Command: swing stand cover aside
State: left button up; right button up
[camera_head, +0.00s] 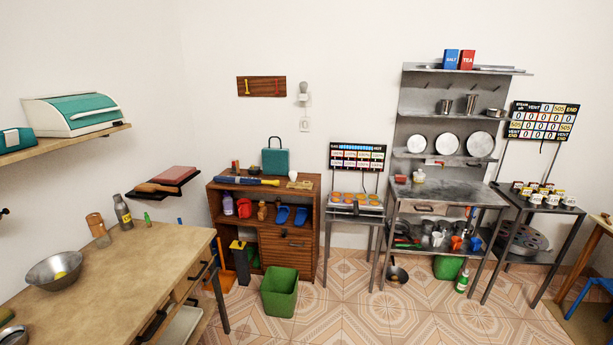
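No part is clearly recognisable as the stand cover. One small metal stand (353,221) is in the middle, with orange round items (347,196) on its top and a sign board (357,157) above. Another dark metal stand (540,205) is at the right, with several small cups on top and a second sign board (542,120) above. A grey disc with round holes (523,238) lies on its lower level. Neither of my grippers is in view.
A wooden worktop (130,265) with a metal bowl (57,270) fills the lower left. A brown cabinet (291,258) and a green bin (280,291) stand left of the middle stand. A steel table (450,198) stands between the stands. Tiled floor (400,325) in front is mostly clear.

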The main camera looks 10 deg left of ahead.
aim_at(236, 244)
jog(key=i, duration=2.35)
jog(key=u, duration=0.5)
jog(key=i+l, duration=0.05)
